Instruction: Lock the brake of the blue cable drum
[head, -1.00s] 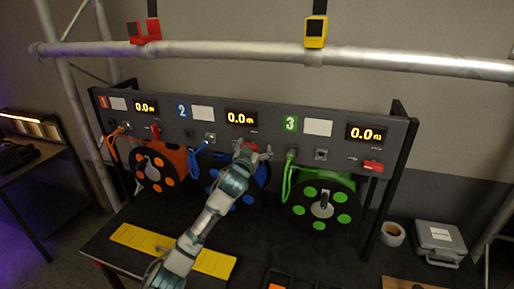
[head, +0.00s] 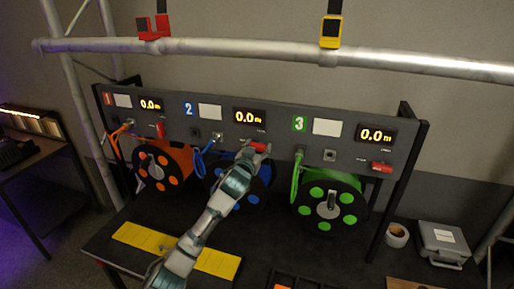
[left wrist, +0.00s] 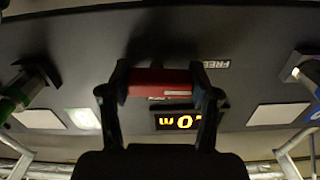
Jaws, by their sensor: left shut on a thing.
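The blue cable drum (head: 262,190) stands at the middle bay of the black panel, partly hidden by my left arm. The red brake handle (head: 259,147) of bay 2 is on the panel above it, below the display. In the left wrist view the red handle (left wrist: 160,82) lies sideways between the two fingers. My left gripper (head: 247,151) is shut on this handle, one finger at each end. A "FREE" label (left wrist: 216,64) shows close by on the panel. My right gripper is not in view.
An orange drum (head: 163,167) stands on the left and a green drum (head: 327,204) on the right. Their red handles (head: 160,130) and (head: 381,167) are on the panel.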

